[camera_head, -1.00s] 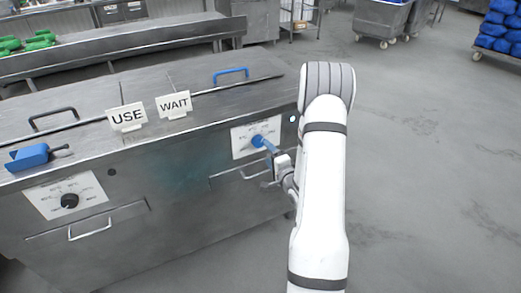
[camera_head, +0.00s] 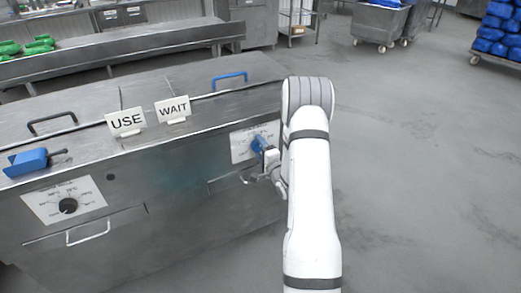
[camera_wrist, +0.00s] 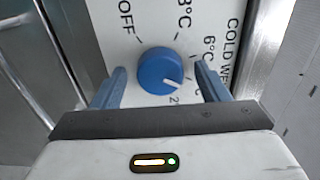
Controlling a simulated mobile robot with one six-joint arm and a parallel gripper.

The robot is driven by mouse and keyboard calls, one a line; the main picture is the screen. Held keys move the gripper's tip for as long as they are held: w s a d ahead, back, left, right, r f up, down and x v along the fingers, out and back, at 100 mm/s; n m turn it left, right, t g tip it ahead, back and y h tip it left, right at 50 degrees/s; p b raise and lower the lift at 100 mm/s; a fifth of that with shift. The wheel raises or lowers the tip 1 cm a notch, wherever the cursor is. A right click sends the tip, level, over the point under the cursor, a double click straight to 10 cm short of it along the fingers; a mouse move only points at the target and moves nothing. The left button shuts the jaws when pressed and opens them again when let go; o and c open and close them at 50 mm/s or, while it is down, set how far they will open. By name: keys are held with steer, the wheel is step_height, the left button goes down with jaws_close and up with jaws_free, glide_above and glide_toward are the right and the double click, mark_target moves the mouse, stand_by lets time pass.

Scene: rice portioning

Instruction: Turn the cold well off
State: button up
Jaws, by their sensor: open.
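The blue cold well knob (camera_wrist: 160,70) sits on a white dial plate (camera_wrist: 130,14) marked OFF, 3°C, 6°C and "COLD WE…". Its white pointer line points to the lower right, toward a partly hidden mark starting with 2, away from OFF. In the wrist view my gripper (camera_wrist: 160,86) is open, with one blue finger on each side of the knob and gaps showing between them. In the head view the dial plate (camera_head: 241,147) is on the counter front at right, and my gripper (camera_head: 259,146) largely covers the knob there.
A second dial with a black knob (camera_head: 68,206) is at the left of the counter front. USE (camera_head: 126,122) and WAIT (camera_head: 173,109) signs and a blue scoop (camera_head: 28,161) stand on top. A drawer handle (camera_head: 88,233) sticks out below.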

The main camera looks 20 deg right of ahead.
steer(key=shift+c, duration=0.6)
steer(key=c, duration=0.9)
steer(key=shift+o, duration=0.2)
